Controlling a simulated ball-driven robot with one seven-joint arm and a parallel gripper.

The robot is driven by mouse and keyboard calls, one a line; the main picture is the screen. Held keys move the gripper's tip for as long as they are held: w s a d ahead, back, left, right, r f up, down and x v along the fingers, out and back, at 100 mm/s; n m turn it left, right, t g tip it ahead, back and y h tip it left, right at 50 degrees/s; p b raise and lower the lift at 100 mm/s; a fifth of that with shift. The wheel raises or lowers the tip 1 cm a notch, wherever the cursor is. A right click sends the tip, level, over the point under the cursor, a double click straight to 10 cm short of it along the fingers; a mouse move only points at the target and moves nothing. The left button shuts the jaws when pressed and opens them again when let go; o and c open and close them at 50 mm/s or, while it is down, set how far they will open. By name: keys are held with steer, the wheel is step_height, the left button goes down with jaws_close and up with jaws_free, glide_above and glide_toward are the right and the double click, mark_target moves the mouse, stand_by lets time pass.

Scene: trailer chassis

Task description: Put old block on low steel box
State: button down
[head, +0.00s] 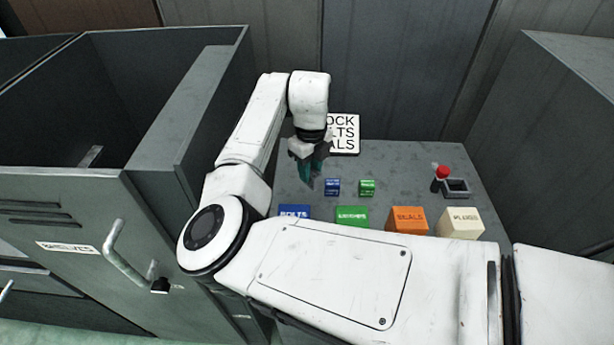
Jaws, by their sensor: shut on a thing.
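My gripper (310,178) points down over the back left of a low grey steel surface (420,165). It is shut on a small dark teal thing (316,166), mostly hidden by the fingers. I cannot read any label on it or tell for sure that it is the old block. The fingertips look just left of a small blue block (332,187). A small green block (367,187) is to the right of that one. I cannot tell for sure whether the grey surface is the low steel box.
Along the front are larger blue (294,211), green (352,216), orange (407,220) and cream (460,223) labelled blocks. A sign (344,134) stands behind. A red-knobbed lever (441,173) and small square tray (457,188) are at right. An open grey cabinet (150,120) stands left.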

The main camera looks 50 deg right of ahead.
steer(key=shift+w+f, duration=0.35)
steer(key=shift+f, duration=0.15)
steer(key=shift+w+f+p, duration=0.2)
steer(key=shift+f+p, duration=0.2)
steer(key=shift+f, duration=1.3)
steer(key=shift+f, duration=0.15)
steer(key=c, duration=0.8)
jaws_free()
step_height(320, 180, up, 12)
steer(key=shift+r+b, duration=0.2)
steer(key=shift+b, duration=0.45)
